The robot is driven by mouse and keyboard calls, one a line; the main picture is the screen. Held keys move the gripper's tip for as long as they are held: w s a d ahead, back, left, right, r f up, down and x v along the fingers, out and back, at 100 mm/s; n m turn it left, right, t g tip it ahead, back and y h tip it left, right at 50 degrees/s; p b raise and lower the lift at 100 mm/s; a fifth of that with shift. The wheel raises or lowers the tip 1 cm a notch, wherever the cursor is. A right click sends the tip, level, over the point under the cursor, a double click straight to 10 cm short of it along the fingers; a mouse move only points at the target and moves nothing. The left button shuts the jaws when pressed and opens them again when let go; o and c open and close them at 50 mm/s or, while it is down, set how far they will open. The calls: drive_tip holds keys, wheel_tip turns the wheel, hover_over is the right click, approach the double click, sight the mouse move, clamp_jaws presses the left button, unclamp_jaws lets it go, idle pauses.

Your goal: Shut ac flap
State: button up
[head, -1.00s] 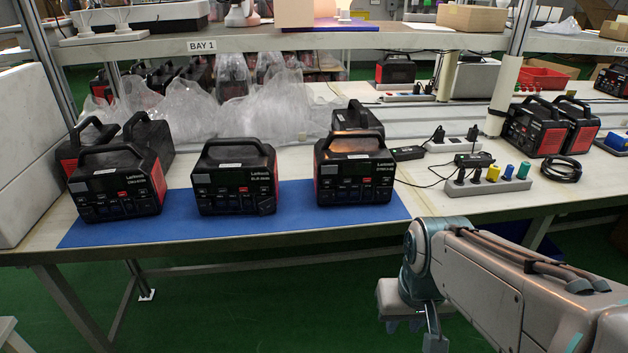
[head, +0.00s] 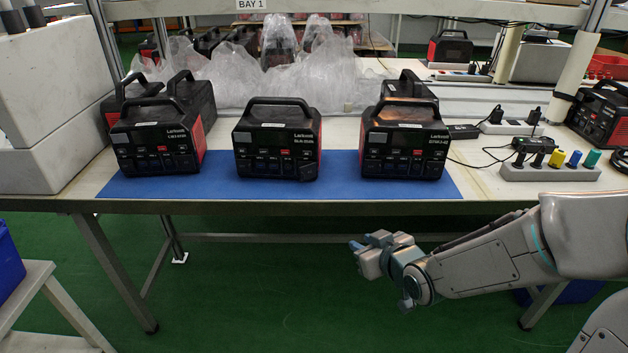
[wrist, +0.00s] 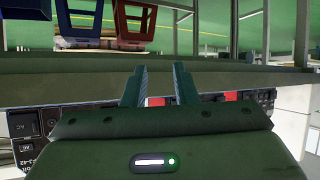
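Three black and red power stations stand in a row on a blue mat (head: 225,188): a left one (head: 156,137), a middle one (head: 277,139) and a right one (head: 404,138). The middle one has a small dark piece at its lower right front corner (head: 309,177); I cannot tell whether it is the AC flap. Its state is too small to read on the others. My gripper (head: 357,256) is empty, below and in front of the table edge, pointing left. In the wrist view my gripper (wrist: 159,84) has its two fingers apart. AC-marked panels (wrist: 24,124) show partly behind it.
The table's front edge (head: 240,207) lies between my gripper and the stations. A socket strip with plugs (head: 550,172) and cables sits right of the mat. Clear plastic bags (head: 270,80) lie behind. White boxes (head: 45,110) stand at left. The floor below is open.

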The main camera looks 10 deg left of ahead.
drive_tip(key=a+r+n+t+y, duration=0.1)
drive_tip(key=a+r+y, duration=0.1)
drive_tip(key=r+y, duration=0.15)
drive_tip(key=a+r+t+y, duration=0.1)
drive_tip(key=a+r+y, duration=0.15)
drive_tip(key=r, duration=0.25)
drive_tip(key=p, duration=0.4)
approach(304, 175)
drive_tip(key=x, duration=0.8)
clamp_jaws()
